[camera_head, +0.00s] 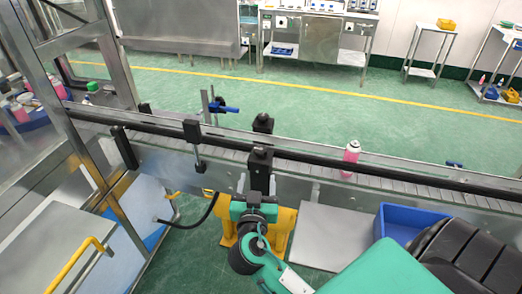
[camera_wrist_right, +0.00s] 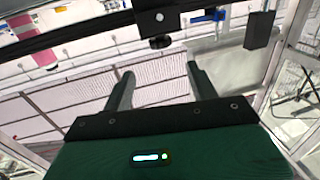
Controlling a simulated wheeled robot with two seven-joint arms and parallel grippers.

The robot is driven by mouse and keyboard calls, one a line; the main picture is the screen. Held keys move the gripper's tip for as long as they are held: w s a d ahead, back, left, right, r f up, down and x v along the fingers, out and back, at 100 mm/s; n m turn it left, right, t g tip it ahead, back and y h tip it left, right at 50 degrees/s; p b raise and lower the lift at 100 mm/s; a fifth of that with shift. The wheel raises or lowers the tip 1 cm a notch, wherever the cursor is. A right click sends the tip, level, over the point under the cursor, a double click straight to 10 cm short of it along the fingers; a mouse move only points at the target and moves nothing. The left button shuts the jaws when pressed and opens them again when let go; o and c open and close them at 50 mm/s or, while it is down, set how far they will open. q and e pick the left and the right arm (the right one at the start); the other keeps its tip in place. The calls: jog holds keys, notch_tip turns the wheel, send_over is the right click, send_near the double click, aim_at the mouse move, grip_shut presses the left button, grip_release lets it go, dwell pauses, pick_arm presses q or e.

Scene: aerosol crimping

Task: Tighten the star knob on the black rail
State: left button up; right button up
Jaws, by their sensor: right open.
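The black rail (camera_head: 350,165) runs across the conveyor in the head view. A black clamp block (camera_head: 260,168) with a dark knob on top (camera_head: 260,152) sits on it, just beyond my right gripper (camera_head: 257,198). In the right wrist view, a small dark round knob (camera_wrist_right: 160,42) shows under a black block (camera_wrist_right: 160,20) on the rail. My right gripper (camera_wrist_right: 162,80) is open, with nothing between its fingers. The knob lies ahead of the fingertips, roughly centred between them and apart from them. The knob's star shape is too small to make out. My left gripper is out of view.
A pink can (camera_head: 351,157) stands on the conveyor (camera_head: 395,187) to the right. Another black clamp (camera_head: 193,132) with a rod is on the rail to the left. A blue-handled part (camera_head: 222,107) is behind. A blue bin (camera_head: 400,222) lies to the right.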

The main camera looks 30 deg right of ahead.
aim_at(260, 155)
jog(key=p+x, duration=0.5)
jog(key=x, duration=0.7)
jog(key=shift+r, duration=0.1)
jog(key=shift+w+d, duration=0.4)
jog(key=shift+w, duration=0.05)
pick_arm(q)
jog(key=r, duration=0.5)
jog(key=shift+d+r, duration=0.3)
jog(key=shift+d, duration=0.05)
pick_arm(e)
jog(key=c, duration=1)
